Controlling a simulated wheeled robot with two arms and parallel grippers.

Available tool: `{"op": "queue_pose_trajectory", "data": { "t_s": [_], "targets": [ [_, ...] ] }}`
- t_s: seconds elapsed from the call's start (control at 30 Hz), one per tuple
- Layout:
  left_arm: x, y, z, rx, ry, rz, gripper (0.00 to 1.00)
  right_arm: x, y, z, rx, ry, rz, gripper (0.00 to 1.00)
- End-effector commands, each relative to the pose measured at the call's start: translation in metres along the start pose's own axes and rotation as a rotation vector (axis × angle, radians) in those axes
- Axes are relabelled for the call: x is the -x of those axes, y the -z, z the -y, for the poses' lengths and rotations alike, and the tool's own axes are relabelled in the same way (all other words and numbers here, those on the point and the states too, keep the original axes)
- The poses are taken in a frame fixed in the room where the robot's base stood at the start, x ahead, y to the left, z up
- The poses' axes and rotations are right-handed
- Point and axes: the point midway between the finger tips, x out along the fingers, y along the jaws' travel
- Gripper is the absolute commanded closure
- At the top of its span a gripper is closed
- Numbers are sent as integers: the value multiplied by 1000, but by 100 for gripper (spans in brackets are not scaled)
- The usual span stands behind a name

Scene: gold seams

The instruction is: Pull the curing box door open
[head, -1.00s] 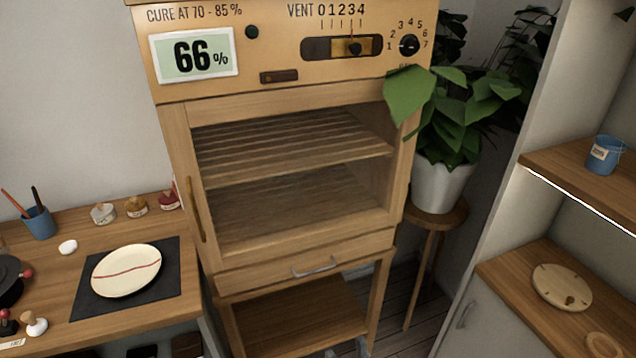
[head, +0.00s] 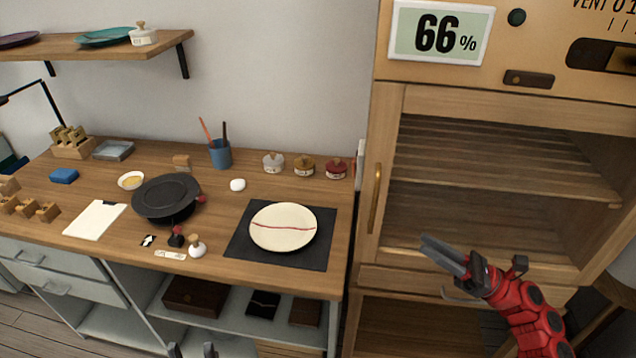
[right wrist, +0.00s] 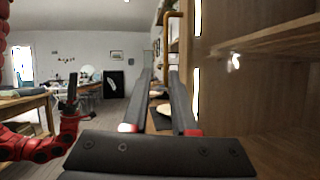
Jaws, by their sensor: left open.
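The curing box (head: 440,85) is a tall wooden cabinet at the right of the head view. Its glazed door (head: 480,105) looks shut, with slatted shelves behind it. The brass door handle (head: 376,198) stands upright on the door's left side. My right gripper (head: 432,248) is in front of the door's lower part, below and right of the handle and apart from it. In the right wrist view its two fingers (right wrist: 161,100) stand apart with nothing gripped. My left gripper (head: 191,350) is open at the bottom edge of the head view, in front of the workbench and far from the handle.
The wooden workbench (head: 90,215) adjoins the box on the left. A cream plate with a red seam (head: 283,227) lies on a dark mat (head: 240,250) near the box. Several small jars (head: 303,165) stand behind it.

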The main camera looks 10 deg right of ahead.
Motion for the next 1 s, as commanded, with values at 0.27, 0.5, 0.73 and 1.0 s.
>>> {"op": "queue_pose_trajectory", "data": {
  "t_s": [0.27,0.5,0.73,1.0],
  "targets": [
    [-10,2,0,0,0,0,50,-15,-9,9,99,31,-42,74],
    [-29,5,1,0,0,0,50,-73,-8,10,97,25,-40,74],
    [-46,8,2,0,0,0,50,-126,-6,12,96,27,-38,74],
    [-55,9,3,0,0,0,50,-160,-2,14,96,31,-39,74]
  ]
}}
